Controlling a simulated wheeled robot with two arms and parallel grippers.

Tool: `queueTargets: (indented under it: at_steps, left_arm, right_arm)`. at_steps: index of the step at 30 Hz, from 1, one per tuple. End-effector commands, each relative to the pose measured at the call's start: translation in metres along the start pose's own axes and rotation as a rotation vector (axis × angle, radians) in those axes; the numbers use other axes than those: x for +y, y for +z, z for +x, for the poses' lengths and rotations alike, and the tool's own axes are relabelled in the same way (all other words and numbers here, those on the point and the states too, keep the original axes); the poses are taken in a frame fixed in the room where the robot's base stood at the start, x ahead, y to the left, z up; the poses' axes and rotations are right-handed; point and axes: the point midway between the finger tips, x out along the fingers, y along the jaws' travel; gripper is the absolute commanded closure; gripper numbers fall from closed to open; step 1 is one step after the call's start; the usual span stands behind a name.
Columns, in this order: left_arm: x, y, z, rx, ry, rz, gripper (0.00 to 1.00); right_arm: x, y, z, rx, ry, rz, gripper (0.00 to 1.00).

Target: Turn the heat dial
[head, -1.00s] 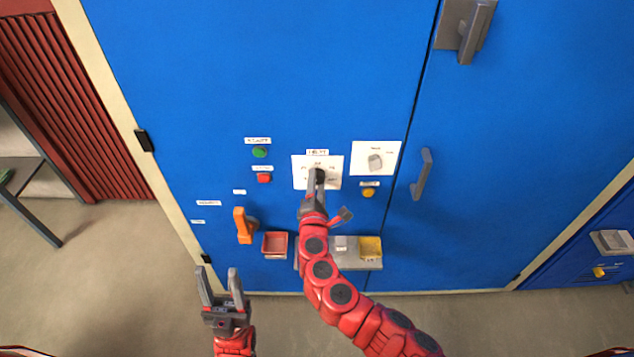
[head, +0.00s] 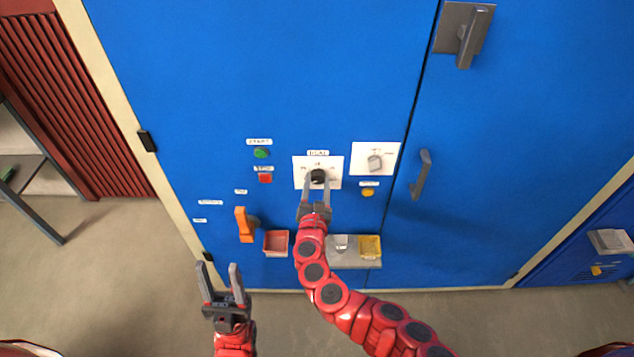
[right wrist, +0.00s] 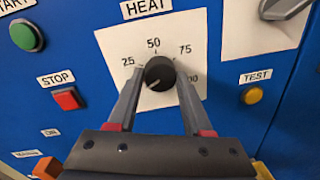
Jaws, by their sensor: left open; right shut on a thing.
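The heat dial (head: 318,175) is a black round knob on a white plate (head: 299,164) on the blue cabinet. In the right wrist view, the dial (right wrist: 158,73) has 25, 50 and 75 around it; 100 is partly hidden by a finger. A small pale mark seems to show at the dial's lower left. My right gripper (head: 318,181) is shut on the dial, one finger at each side, as the right wrist view also shows (right wrist: 160,78). My left gripper (head: 219,271) is open and empty, low and left, away from the panel.
Green start button (head: 261,153) and red stop button (head: 265,178) sit left of the dial. A grey switch (head: 375,162) and yellow test button (head: 368,191) are right. An orange handle (head: 241,225), red tray (head: 276,252) and grey shelf (head: 340,260) sit below.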

Motion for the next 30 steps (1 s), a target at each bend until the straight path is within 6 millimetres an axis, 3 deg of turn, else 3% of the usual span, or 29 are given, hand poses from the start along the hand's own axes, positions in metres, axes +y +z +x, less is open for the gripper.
queueTargets:
  at_steps: [23,24,28,30]
  left_arm:
    - [-0.0001,-0.0004,0.0024,0.000,0.000,0.000,0.50]
    - [-0.0001,-0.0004,0.0024,0.000,0.000,0.000,0.50]
    - [-0.0001,-0.0004,0.0024,0.000,0.000,0.000,0.50]
    - [-0.0001,-0.0004,0.0025,0.000,0.000,0.000,0.50]
  right_arm:
    - [-0.0008,-0.0020,-0.0002,-0.003,0.000,-0.097,1.00]
    - [-0.0008,-0.0021,-0.0002,-0.003,0.000,-0.097,0.43]
    - [-0.0006,-0.0015,-0.0001,-0.004,0.001,-0.096,0.20]
    - [-0.0005,-0.0013,-0.0001,-0.004,0.001,-0.096,0.20]
